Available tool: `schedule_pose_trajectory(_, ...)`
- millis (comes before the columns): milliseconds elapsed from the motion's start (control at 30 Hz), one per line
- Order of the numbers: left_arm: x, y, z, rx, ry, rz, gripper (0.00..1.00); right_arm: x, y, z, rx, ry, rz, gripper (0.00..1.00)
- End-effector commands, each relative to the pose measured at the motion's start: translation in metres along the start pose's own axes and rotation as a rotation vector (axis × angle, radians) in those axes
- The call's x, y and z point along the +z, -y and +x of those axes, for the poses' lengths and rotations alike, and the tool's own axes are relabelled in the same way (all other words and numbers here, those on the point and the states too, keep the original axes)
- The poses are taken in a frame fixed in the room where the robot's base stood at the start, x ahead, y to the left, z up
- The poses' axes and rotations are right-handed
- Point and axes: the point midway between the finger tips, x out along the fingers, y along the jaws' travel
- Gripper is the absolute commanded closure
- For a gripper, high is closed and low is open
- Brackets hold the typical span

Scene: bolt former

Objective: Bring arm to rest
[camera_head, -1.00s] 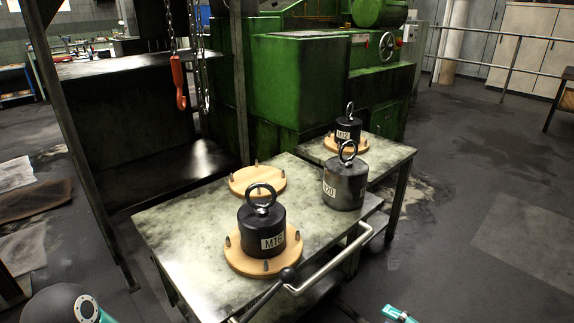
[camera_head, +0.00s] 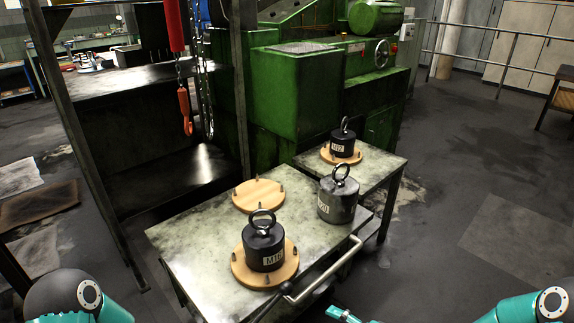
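My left arm (camera_head: 82,300) shows as a teal link with a dark rounded joint in the bottom left corner. Its gripper is outside the picture. My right arm (camera_head: 530,305) shows as a teal link in the bottom right corner. A small teal part (camera_head: 345,315), which appears to belong to my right arm's end, sticks up at the bottom edge. Its fingers cannot be made out. No held object shows.
A metal cart (camera_head: 195,240) carries a black M16 weight (camera_head: 265,245) on a wooden disc, a grey M20 weight (camera_head: 338,200) and an empty pegged disc (camera_head: 258,195). The M12 weight (camera_head: 343,142) stands behind. A red hook (camera_head: 185,112) hangs near the green machine (camera_head: 290,90).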

Motion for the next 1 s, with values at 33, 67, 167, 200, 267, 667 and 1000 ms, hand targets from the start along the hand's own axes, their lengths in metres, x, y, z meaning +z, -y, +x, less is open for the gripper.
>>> schedule_pose_trajectory(33,0.000,-0.014,-0.039,0.000,-0.001,0.000,0.60,0.017,0.022,-0.001,0.056,-0.009,0.004,0.53)
schedule_pose_trajectory(67,0.000,-0.018,-0.049,0.000,-0.001,0.000,0.60,0.023,0.020,0.000,0.096,-0.023,-0.001,0.53)
schedule_pose_trajectory(167,0.000,-0.029,-0.080,0.000,0.000,0.000,0.60,0.044,0.008,-0.004,0.260,-0.054,-0.044,0.53)
schedule_pose_trajectory(200,0.001,-0.033,-0.091,0.000,0.000,0.000,0.60,0.054,-0.001,-0.009,0.342,-0.058,-0.070,0.53)
schedule_pose_trajectory(267,0.001,-0.037,-0.104,0.000,0.000,0.000,0.60,0.068,-0.019,-0.020,0.468,-0.050,-0.116,0.53)
schedule_pose_trajectory(667,0.001,-0.038,-0.106,0.000,0.001,0.000,0.60,0.120,-0.111,-0.100,0.954,0.242,-0.401,0.53)
schedule_pose_trajectory(1000,0.001,-0.038,-0.106,0.000,0.000,0.000,0.60,0.121,-0.113,-0.105,0.948,0.331,-0.525,0.53)
